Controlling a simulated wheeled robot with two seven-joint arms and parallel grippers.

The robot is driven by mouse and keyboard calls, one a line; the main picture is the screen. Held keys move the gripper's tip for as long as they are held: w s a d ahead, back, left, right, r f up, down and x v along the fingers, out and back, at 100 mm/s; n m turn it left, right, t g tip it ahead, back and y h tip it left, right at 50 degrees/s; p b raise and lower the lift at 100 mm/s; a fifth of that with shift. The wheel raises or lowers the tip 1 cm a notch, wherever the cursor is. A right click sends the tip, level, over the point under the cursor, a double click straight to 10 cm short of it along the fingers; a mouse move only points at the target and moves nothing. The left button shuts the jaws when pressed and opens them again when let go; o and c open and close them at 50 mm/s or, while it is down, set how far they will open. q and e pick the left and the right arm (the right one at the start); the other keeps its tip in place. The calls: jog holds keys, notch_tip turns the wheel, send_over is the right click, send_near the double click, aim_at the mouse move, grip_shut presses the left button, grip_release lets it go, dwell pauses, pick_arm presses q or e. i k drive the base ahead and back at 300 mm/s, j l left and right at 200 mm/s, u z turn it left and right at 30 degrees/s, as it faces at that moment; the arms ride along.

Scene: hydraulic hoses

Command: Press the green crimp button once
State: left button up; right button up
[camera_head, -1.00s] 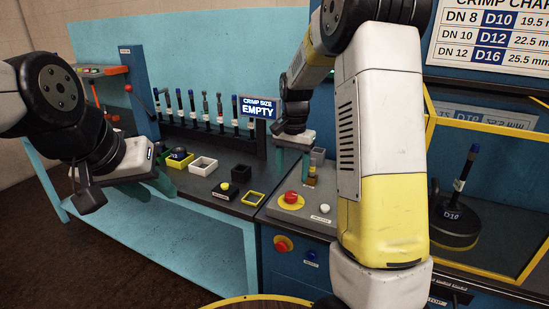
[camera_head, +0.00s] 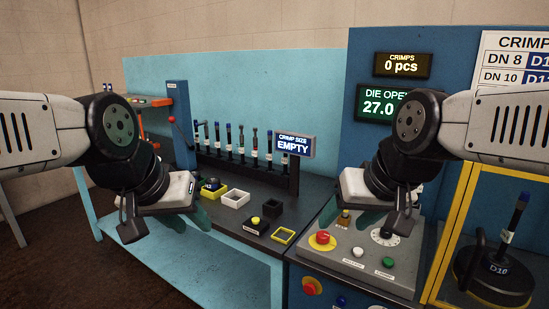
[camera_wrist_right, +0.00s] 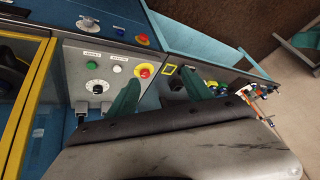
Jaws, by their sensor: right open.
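The green crimp button (camera_head: 388,261) is on the sloped grey control panel (camera_head: 340,262), right of a white button and above a small label. It also shows at the upper left of the right wrist view (camera_wrist_right: 92,46). My right gripper (camera_head: 350,214) is above the far left part of this panel, apart from the green button. In the right wrist view its two teal fingers are spread with nothing between them (camera_wrist_right: 160,92). My left gripper (camera_head: 194,212) hangs over the dark bench at the left; its fingers are partly hidden, so its opening is unclear.
A red emergency button (camera_head: 322,239) with a yellow ring, a white button (camera_head: 358,252) and a dial (camera_head: 384,236) share the panel. A yellow-framed guard (camera_head: 455,230) stands to the right. Small trays and hose fittings sit on the dark bench (camera_head: 222,222).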

aim_at(388, 262)
jog(key=z, duration=1.75)
